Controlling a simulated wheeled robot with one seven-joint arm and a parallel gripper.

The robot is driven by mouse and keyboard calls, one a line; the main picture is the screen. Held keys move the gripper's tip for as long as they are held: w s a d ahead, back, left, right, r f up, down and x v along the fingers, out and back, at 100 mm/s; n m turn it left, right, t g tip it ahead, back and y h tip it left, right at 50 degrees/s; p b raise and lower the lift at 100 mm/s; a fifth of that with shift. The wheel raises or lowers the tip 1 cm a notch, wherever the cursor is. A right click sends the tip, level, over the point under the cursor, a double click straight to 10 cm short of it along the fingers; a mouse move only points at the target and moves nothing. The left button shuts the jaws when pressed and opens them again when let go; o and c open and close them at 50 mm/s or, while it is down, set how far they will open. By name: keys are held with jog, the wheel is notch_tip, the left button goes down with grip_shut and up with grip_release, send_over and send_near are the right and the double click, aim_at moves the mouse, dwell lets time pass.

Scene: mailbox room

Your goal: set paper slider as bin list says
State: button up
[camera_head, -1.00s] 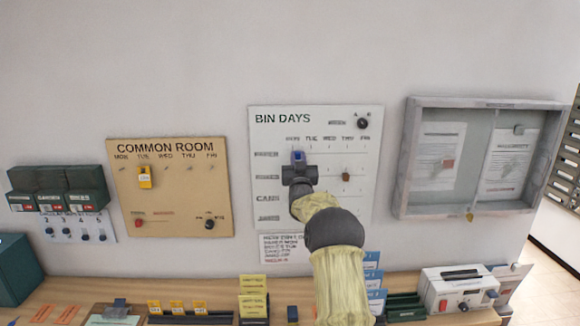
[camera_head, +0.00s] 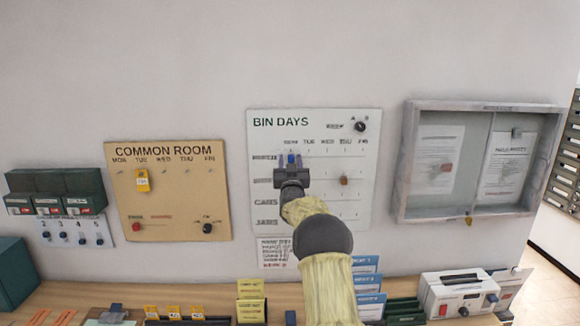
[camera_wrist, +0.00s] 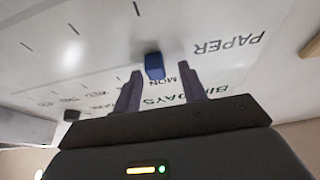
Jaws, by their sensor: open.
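The white BIN DAYS board (camera_head: 330,215) hangs on the wall, with MON to FRI columns and rows of bins. The blue paper slider (camera_head: 291,159) is in the top row, PAPER, below MON. My gripper (camera_head: 291,163) is at the slider, with its fingers open on either side. In the wrist view the blue slider (camera_wrist: 154,66) stands at the fingertips of my gripper (camera_wrist: 160,76); contact cannot be told. The bin list seems to be the small card (camera_head: 272,252) under the board; its writing is too blurred to read.
A brown knob (camera_head: 344,181) sits in a lower row, and a black dial (camera_head: 360,126) at the board's top right. The COMMON ROOM board (camera_head: 180,195) hangs left, a notice cabinet (camera_head: 484,211) right. Card stacks and boxes stand on the counter (camera_head: 75,290) below.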

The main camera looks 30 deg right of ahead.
jog(key=shift+s+a+f, duration=0.1)
jog(key=shift+s+a+f+b, duration=0.3)
jog(key=shift+s+b, duration=0.1)
jog(key=shift+b, duration=0.15)
jog(key=b+v, duration=0.8)
jog(key=v, duration=0.8)
jog(key=shift+r, duration=0.2)
